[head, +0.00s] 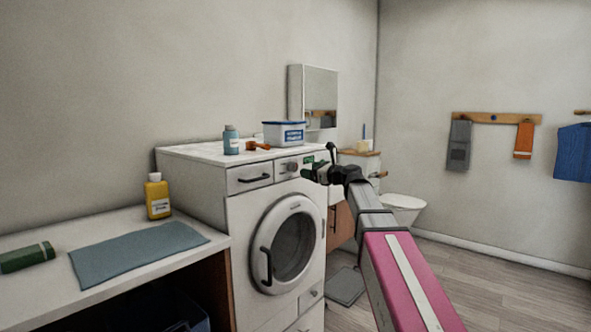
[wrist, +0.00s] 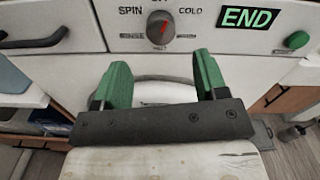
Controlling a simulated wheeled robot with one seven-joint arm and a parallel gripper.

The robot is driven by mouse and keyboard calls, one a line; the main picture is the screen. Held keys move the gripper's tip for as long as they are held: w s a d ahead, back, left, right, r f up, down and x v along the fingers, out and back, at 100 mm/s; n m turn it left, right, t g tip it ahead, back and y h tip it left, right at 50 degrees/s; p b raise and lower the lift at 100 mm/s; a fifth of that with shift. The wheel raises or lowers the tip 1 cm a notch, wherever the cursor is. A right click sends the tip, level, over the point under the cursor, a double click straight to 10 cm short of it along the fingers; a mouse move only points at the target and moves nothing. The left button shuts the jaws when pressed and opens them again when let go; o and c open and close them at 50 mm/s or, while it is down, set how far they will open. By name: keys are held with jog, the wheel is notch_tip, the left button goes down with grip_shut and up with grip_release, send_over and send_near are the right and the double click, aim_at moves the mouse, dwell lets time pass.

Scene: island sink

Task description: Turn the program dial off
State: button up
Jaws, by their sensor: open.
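The program dial (wrist: 158,29) is a round grey knob with a red mark on the white front panel. In the wrist view, SPIN is printed to its left and COLD to its right; a label above is cut off at the frame edge. The dial also shows small in the head view (head: 292,167), on the washing machine (head: 240,215). My gripper (wrist: 163,65) is open, its green fingers apart and empty below the dial, with no visible contact. In the head view my gripper (head: 306,172) is close in front of the panel's right part.
A green display reading END (wrist: 247,17) and a round green button (wrist: 296,40) are right of the dial. A drawer handle (wrist: 35,42) is at left. A blue bottle (head: 231,140), an orange scoop (head: 258,146) and a white tub (head: 284,133) stand on top.

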aim_at(295, 168)
jog(key=x, duration=0.8)
jog(key=c, duration=0.9)
